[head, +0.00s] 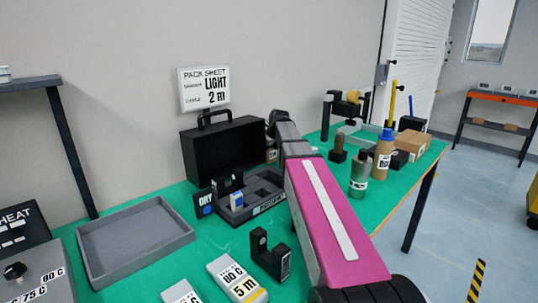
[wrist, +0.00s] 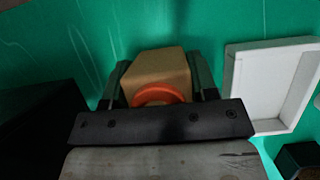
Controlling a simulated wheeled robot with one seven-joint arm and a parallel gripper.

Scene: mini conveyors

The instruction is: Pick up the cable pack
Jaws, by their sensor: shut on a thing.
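The cable pack appears to be the tan block with an orange ring (wrist: 158,68) in the wrist view. My gripper (wrist: 160,78) is shut on it, with one dark finger on each side. The green bench top shows around the block; I cannot tell whether it touches the bench. In the head view my pink and grey arm reaches to the far side of the bench, beside the black case. The arm hides most of my gripper there. A small brown part with a white label (head: 271,156) shows beside the arm's far end.
The open black case (head: 222,158) stands left of my arm, with a grey compartment tray (head: 262,204) in front. An empty grey tray (head: 135,240) lies at left. Bottles, including a blue-capped one (head: 383,155), stand at right. A pale tray (wrist: 238,80) is right of my gripper.

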